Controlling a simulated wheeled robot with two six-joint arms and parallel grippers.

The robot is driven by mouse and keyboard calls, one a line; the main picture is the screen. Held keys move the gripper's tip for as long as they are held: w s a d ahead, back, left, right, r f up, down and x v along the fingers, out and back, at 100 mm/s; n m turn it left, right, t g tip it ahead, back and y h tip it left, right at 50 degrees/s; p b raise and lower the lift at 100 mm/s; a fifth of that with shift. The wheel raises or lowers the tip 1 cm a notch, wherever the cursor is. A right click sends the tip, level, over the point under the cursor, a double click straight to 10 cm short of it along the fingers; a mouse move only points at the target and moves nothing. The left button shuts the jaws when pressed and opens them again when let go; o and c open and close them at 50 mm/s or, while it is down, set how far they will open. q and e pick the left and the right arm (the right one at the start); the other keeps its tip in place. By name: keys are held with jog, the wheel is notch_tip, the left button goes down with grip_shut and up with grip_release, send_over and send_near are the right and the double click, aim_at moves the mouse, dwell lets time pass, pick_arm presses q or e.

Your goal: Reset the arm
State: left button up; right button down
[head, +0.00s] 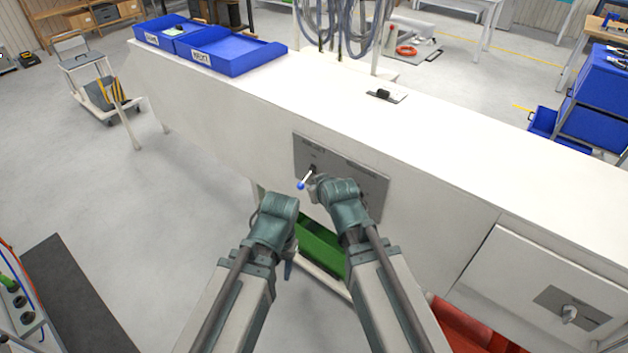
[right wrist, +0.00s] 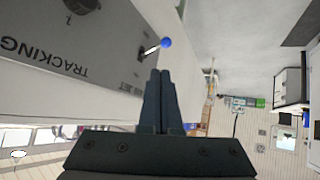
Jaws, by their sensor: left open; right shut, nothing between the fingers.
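A grey control panel (head: 345,175) is set in the front of the white bench. A short lever with a blue ball tip (head: 301,184) sticks out of its left part. In the right wrist view the blue-tipped lever (right wrist: 167,43) stands beside the panel (right wrist: 60,55) lettered "TRACKING". My right gripper (right wrist: 158,76) is shut and empty, its fingertips a little short of the lever in that picture; contact cannot be seen. My left gripper (head: 289,269) hangs low in front of the bench, mostly hidden by its wrist, open and apart from the panel.
Blue trays (head: 230,52) sit on the bench top's far left. A small black fitting (head: 384,94) lies on the top. A green bin (head: 320,246) is below the panel. A second panel with a knob (head: 569,313) is at right.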

dwell(0.3)
jog(key=shift+s, duration=0.1)
jog(key=s+f+g+h+b, duration=0.1)
jog(key=s+f+g, duration=0.3)
jog(key=s, duration=0.6)
jog(key=s+f+g+h+b, duration=0.1)
jog(key=s+f+g+h, duration=0.1)
jog(key=s+f+g, duration=0.3)
jog(key=s+g, duration=0.1)
jog(key=s, duration=0.3)
jog(key=shift+s+d+f, duration=0.3)
jog(key=shift+s+d, duration=0.1)
